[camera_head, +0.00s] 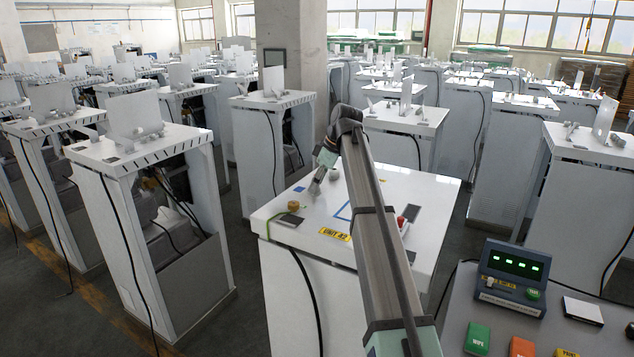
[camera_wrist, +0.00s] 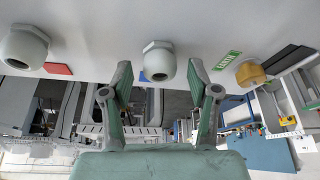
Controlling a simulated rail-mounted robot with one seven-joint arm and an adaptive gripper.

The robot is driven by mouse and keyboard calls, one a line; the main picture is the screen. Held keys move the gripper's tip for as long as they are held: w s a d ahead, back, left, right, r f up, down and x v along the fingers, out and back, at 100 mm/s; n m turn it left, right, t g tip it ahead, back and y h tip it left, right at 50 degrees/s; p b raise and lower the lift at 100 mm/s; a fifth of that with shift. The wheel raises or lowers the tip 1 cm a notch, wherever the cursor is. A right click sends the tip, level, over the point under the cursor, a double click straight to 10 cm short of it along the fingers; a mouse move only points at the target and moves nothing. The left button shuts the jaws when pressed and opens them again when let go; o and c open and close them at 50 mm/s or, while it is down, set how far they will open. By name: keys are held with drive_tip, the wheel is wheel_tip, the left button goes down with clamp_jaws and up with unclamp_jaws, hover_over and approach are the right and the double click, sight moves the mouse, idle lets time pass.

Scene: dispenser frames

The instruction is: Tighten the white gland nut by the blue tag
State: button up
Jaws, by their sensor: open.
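In the wrist view a white gland nut (camera_wrist: 158,62) with a rounded, dark-holed end stands between the two fingertips of my gripper (camera_wrist: 158,78). The fingers are open, one on each side, with gaps to the nut; I cannot tell how deep they reach. A second white gland nut (camera_wrist: 25,48) is at the left, by a red tag (camera_wrist: 58,70). The head view shows a small blue tag (camera_head: 299,189) on the white cabinet top (camera_head: 400,185), close to my gripper (camera_head: 317,182).
A brass-coloured fitting (camera_wrist: 250,74) sits right of the nut, by a green tag (camera_wrist: 227,60); it also shows in the head view (camera_head: 293,206). A control console (camera_head: 512,275) stands at lower right. Other cabinets surround this one.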

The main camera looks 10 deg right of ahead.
clamp_jaws()
drive_tip(key=shift+m, duration=0.3)
drive_tip(key=shift+s+m+t, duration=0.15)
drive_tip(key=shift+m+t, duration=0.25)
drive_tip(key=shift+m, duration=0.4)
drive_tip(key=m+t+h, duration=0.1)
drive_tip(key=m, duration=0.2)
drive_tip(key=shift+a+m+b, duration=0.15)
drive_tip(key=shift+m+b, duration=0.15)
drive_tip(key=m+h, duration=0.1)
drive_tip(key=m, duration=0.2)
drive_tip(key=m+h, duration=0.1)
drive_tip(key=m, duration=0.2)
drive_tip(key=shift+a+t+h, duration=0.15)
drive_tip(key=shift+t+h, duration=0.15)
drive_tip(key=shift+h, duration=0.1)
drive_tip(key=m+h, duration=0.1)
drive_tip(key=m, duration=0.2)
drive_tip(key=m+h, duration=0.1)
drive_tip(key=m, duration=0.2)
drive_tip(key=shift+a+m, duration=0.15)
drive_tip(key=shift+m, duration=0.15)
drive_tip(key=m+g+h, duration=0.1)
drive_tip(key=m, duration=0.1)
drive_tip(key=m+h, duration=0.1)
drive_tip(key=m, duration=0.2)
drive_tip(key=shift+a+m+g, duration=0.1)
drive_tip(key=shift+m+g, duration=0.2)
drive_tip(key=shift+g, duration=0.1)
